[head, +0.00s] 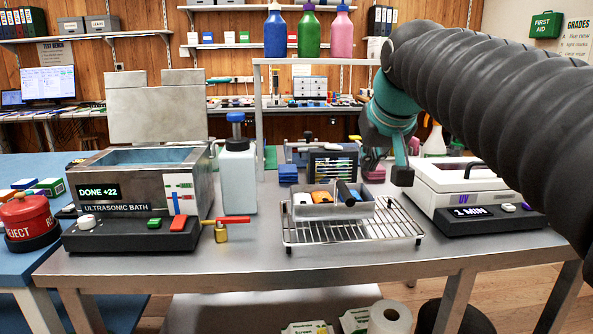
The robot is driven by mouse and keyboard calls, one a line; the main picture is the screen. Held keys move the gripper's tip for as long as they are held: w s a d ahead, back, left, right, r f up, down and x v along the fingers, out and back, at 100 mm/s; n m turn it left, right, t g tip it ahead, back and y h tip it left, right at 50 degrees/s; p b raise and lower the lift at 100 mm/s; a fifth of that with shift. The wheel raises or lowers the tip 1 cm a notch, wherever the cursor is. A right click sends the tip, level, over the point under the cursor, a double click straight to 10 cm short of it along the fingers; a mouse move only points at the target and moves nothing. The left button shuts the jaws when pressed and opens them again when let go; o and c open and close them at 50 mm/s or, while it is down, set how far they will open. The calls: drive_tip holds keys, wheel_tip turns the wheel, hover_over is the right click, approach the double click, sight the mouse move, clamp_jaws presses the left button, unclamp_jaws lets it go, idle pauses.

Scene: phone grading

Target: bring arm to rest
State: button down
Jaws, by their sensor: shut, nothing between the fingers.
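My arm comes in from the right, its dark ribbed sleeve curving over the right side of the bench. At its end, my gripper (401,175) points down, shut and empty. In the picture it lies between the wire rack (352,237) and the white UV box (466,184), overlapping the box's left edge. I cannot tell whether it touches anything. On the rack sits a grey metal basket (334,210) with several small items, one orange, one blue, and a black handle.
An ultrasonic bath (140,195) reading "DONE +22" stands at left with its lid up. Next to it are a white bottle (237,177) and a red-handled brass valve (222,232).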

drive_tip(key=s+d+f+m+g, duration=0.1)
drive_tip(key=s+d+f+g, duration=0.1)
drive_tip(key=s+f, duration=2)
wheel_tip(320, 180, down, 4)
drive_tip(key=shift+d, duration=0.45)
